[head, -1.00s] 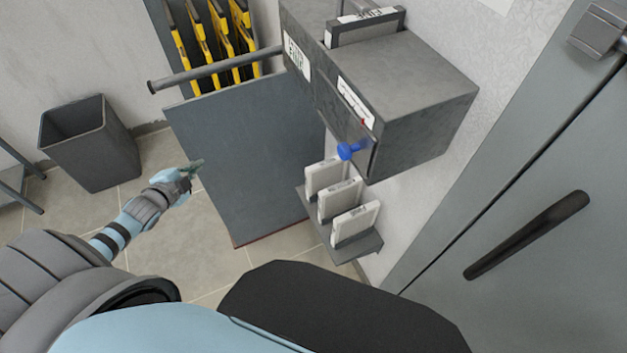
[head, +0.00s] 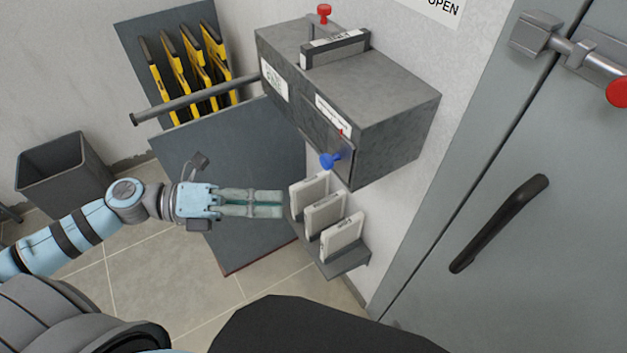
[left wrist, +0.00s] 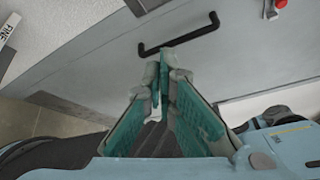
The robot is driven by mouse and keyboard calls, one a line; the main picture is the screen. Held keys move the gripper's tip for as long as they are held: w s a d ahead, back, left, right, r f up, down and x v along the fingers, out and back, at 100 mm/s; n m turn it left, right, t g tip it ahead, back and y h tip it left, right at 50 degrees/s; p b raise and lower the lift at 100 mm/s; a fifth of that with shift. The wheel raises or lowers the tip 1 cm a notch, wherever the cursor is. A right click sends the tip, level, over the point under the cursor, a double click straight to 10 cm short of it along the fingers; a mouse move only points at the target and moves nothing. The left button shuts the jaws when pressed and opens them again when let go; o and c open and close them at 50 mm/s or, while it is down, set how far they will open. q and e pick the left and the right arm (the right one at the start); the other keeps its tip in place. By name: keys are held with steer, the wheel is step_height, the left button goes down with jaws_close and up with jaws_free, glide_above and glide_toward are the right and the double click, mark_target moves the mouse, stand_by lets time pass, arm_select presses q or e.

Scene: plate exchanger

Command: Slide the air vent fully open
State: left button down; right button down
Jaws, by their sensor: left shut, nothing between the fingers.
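A grey box (head: 395,95) is fixed to the wall, with white labels on its front. A blue knob (head: 330,160) sticks out at the lower right of that front, beside a dark panel; a small red mark shows above it. I take this to be the air vent's slider, but how far open it stands I cannot tell. My left gripper (head: 281,204) is shut and empty, pointing right, below and left of the blue knob and apart from it. Its closed fingers also show in the left wrist view (left wrist: 165,60). My right gripper is not in view.
A small shelf (head: 350,262) with upright white filters (head: 325,210) stands just right of my left fingertips. A grey bar (head: 190,102) juts out left of the box. A grey door with a black handle (head: 500,222) is at right, a bin (head: 62,170) at left.

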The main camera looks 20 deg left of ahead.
mark_target(331, 160)
arm_select(q)
steer(key=w+d, duration=0.6)
steer(key=shift+w+d+r, duration=0.2)
steer(key=shift+w+d, duration=0.05)
steer(key=shift+d, duration=0.05)
steer(key=shift+d, duration=0.1)
